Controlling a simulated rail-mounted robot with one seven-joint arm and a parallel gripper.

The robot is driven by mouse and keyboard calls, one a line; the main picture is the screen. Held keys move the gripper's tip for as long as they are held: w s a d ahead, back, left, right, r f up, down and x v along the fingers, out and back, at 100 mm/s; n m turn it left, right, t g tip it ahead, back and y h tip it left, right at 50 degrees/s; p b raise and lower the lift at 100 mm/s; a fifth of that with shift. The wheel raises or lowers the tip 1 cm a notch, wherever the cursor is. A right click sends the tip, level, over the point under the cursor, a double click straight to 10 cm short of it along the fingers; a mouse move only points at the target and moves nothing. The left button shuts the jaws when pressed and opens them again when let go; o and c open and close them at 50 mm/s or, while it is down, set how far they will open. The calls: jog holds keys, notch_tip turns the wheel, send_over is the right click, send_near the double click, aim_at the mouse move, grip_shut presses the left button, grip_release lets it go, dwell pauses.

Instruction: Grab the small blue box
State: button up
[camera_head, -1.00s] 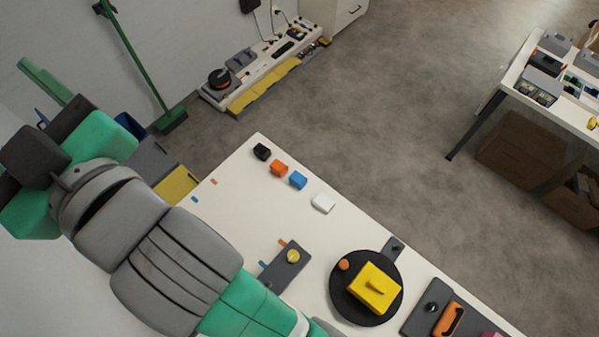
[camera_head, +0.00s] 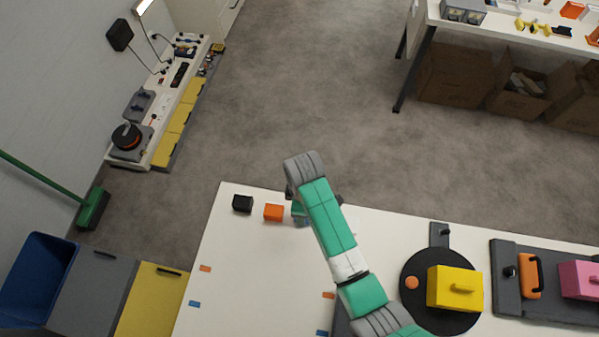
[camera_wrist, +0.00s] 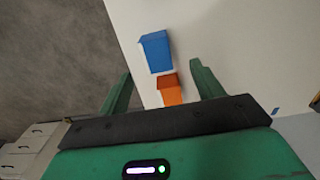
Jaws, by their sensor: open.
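The small blue box (camera_wrist: 156,50) lies on the white table, ahead of my fingertips in the wrist view. My gripper (camera_wrist: 161,70) is open and empty, with one green finger on each side of the picture. The small orange box (camera_wrist: 170,90) shows between the fingers, close to the blue box. In the head view the orange box (camera_head: 273,212) is left of my wrist. My arm covers most or all of the blue box's place there, and the fingers are largely hidden.
A small black box (camera_head: 242,203) sits left of the orange box on the white table (camera_head: 250,270). A yellow box (camera_head: 454,288) rests on a black round plate (camera_head: 415,318) to the right. Blue (camera_head: 36,272) and yellow (camera_head: 148,300) bins stand left of the table.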

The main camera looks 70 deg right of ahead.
jog(key=f, duration=0.2)
jog(key=f+b, duration=0.1)
jog(key=f, duration=0.4)
jog(key=shift+s+d+f, duration=0.1)
jog(key=shift+d+f, duration=0.05)
jog(key=shift+d, duration=0.1)
jog(key=c, duration=1)
